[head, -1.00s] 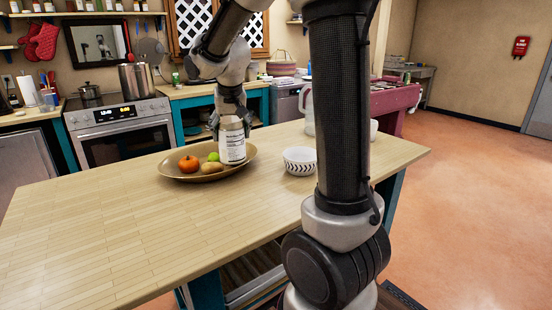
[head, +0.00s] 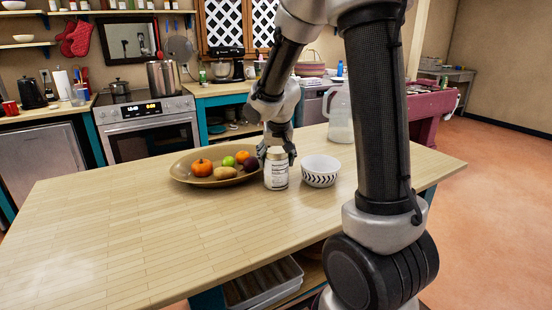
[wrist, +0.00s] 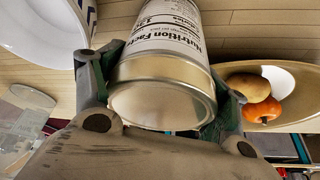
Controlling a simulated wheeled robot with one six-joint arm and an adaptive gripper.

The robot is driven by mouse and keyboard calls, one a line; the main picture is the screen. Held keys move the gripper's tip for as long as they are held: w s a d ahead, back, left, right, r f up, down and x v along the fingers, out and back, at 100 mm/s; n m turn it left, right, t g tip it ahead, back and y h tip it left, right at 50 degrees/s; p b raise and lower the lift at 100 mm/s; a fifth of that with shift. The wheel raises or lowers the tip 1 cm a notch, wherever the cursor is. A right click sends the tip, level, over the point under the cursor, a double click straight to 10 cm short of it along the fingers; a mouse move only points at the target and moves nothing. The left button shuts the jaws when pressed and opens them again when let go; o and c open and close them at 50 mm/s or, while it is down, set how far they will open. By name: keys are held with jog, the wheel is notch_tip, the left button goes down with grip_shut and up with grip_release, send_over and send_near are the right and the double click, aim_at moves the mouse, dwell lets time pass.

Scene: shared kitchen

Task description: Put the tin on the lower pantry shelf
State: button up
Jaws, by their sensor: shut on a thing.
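The tin (head: 276,173) is a pale can with a printed label, upright between the fruit bowl and the white bowl. My gripper (head: 277,156) is shut on it from behind and hides part of it. In the wrist view the tin (wrist: 165,65) sits between both fingers of my gripper (wrist: 165,95), its round metal end facing the camera. I cannot tell whether the tin touches the wooden table or hangs just above it. I cannot make out which shelf, if any in view, is the pantry's.
A wide bowl of fruit (head: 188,178) is close left of the tin; a white patterned bowl (head: 320,171) is close right. The table's left and front (head: 120,235) are clear. Trays (head: 262,285) sit under the table.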

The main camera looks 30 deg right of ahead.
jog(key=shift+f, duration=0.15)
jog(key=o, duration=1.7)
jog(key=shift+c, duration=0.2)
